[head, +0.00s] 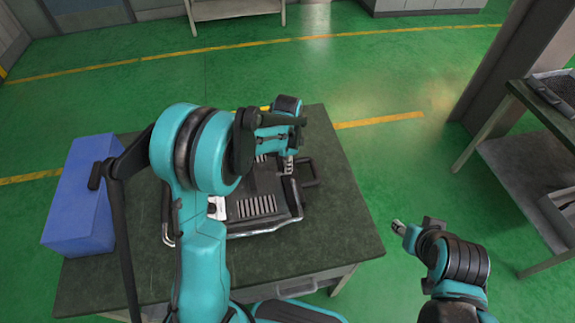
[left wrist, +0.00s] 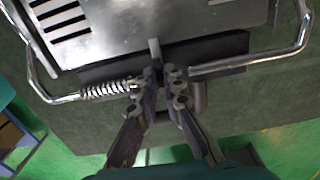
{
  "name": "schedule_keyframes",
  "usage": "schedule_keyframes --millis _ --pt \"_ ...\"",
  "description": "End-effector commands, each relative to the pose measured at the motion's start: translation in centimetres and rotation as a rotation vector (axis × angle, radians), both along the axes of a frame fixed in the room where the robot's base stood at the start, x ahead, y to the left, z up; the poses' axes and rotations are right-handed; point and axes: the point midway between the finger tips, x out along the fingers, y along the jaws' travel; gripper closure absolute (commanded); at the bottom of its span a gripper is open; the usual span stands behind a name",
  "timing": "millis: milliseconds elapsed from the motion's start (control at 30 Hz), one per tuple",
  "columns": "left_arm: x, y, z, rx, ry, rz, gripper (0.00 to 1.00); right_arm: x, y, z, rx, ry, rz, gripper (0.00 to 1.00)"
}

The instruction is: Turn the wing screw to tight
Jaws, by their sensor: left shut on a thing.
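The heating element (head: 258,207) is a dark device with slotted metal plates, lying on the table under my left arm. In the left wrist view its slotted metal plate (left wrist: 120,30) fills the top, with bent metal rods and a spring (left wrist: 108,88) along the near edge. My left gripper (head: 289,168) is at the device's right side. In the left wrist view the left gripper (left wrist: 161,82) is shut at that edge, on what looks like the wing screw; a small metal tab (left wrist: 154,50) shows just beyond the fingertips. The fingers hide most of the screw. My right gripper (head: 398,227) is off the table's right side, its fingers too small to judge.
A blue box (head: 82,195) stands on the left of the dark table (head: 340,225). The table's right part is bare. A grey side table (head: 520,165) with trays stands at the right edge. Green floor lies free between the tables.

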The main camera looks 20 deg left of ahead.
Motion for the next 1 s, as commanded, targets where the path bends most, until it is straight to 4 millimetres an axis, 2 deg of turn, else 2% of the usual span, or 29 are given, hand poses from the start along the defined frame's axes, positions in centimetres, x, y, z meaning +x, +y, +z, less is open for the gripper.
schedule_keyframes --millis 33,133,433,567,1000 --pt "0.1 0.0 0.0 0.001 -0.002 -0.001 1.0 0.0 0.0 0.0 0.0 0.0 0.0 0.58" --pt "0.1 0.0 0.0 0.001 -0.002 0.0 0.71 0.0 0.0 0.0 0.0 0.0 0.0 0.58" --pt "0.0 0.0 0.1 0.0 -0.001 0.001 0.71 0.0 0.0 0.0 0.0 0.0 0.0 0.58" --pt "0.0 0.0 1.0 0.0 -0.001 0.001 0.71 0.0 0.0 0.0 0.0 0.0 0.0 0.58" --pt "0.0 0.0 9.8 0.0 -0.001 0.0 0.71 0.0 0.0 0.0 0.0 0.0 0.0 0.58"
